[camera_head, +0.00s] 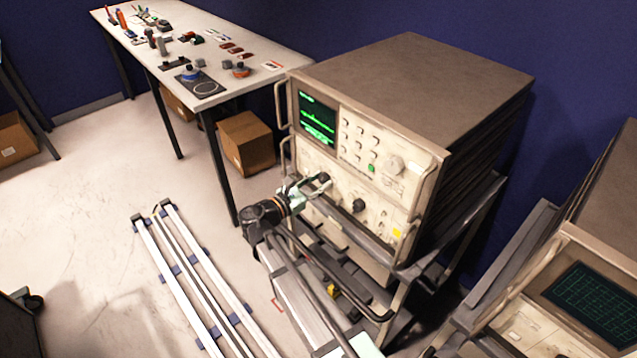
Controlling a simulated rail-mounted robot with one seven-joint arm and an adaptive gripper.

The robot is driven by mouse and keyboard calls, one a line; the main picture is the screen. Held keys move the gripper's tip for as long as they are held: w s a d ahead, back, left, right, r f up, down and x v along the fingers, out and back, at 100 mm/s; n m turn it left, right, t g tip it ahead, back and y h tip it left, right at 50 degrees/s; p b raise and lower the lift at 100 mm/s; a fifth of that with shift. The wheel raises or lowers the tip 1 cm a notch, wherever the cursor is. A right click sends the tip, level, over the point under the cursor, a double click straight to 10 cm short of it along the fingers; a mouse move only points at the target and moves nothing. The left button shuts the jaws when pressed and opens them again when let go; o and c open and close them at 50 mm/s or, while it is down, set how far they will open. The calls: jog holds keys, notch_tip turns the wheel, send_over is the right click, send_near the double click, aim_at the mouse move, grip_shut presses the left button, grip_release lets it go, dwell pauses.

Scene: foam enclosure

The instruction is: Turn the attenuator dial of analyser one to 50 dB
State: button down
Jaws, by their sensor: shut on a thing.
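The analyser (435,105), a large beige and brown instrument with a lit green screen (318,117), stands on a dark cart in the middle of the view. No label shows which number it bears. My gripper (322,183) is at the lower left of its front panel, shut on what looks like a dial there. The gripper hides that dial, so its markings and setting cannot be read. A dark knob (359,205) sits to the right of the gripper, and a larger pale knob (396,164) is at the upper right of the panel.
A second instrument (590,300) with a dark green grid screen stands at the lower right. A white table (215,45) with small tools is at the back left, with cardboard boxes (245,140) below. Floor rails (190,270) lie to the left. Metal handles flank the analyser's panel.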

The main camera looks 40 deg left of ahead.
jog(key=shift+f+m+b, duration=0.1)
jog(key=shift+m+b, duration=0.2)
jog(key=shift+b, duration=0.1)
jog(key=m+b, duration=0.3)
jog(key=b, duration=0.1)
jog(key=shift+f+m+b, duration=0.15)
jog(key=shift+m+b, duration=0.15)
jog(key=m+b, duration=0.3)
jog(key=b, duration=0.1)
jog(key=shift+m, duration=0.3)
jog(key=m+b, duration=0.5)
jog(key=b, duration=0.1)
jog(key=shift+r+m+b, duration=0.15)
jog(key=shift+m+b, duration=0.55)
jog(key=shift+m, duration=0.05)
jog(key=shift+r+m+b, duration=0.15)
jog(key=shift+m+b, duration=0.55)
jog(key=shift+m, duration=0.05)
jog(key=c, duration=0.8)
grip_release()
jog(key=shift+o, duration=0.2)
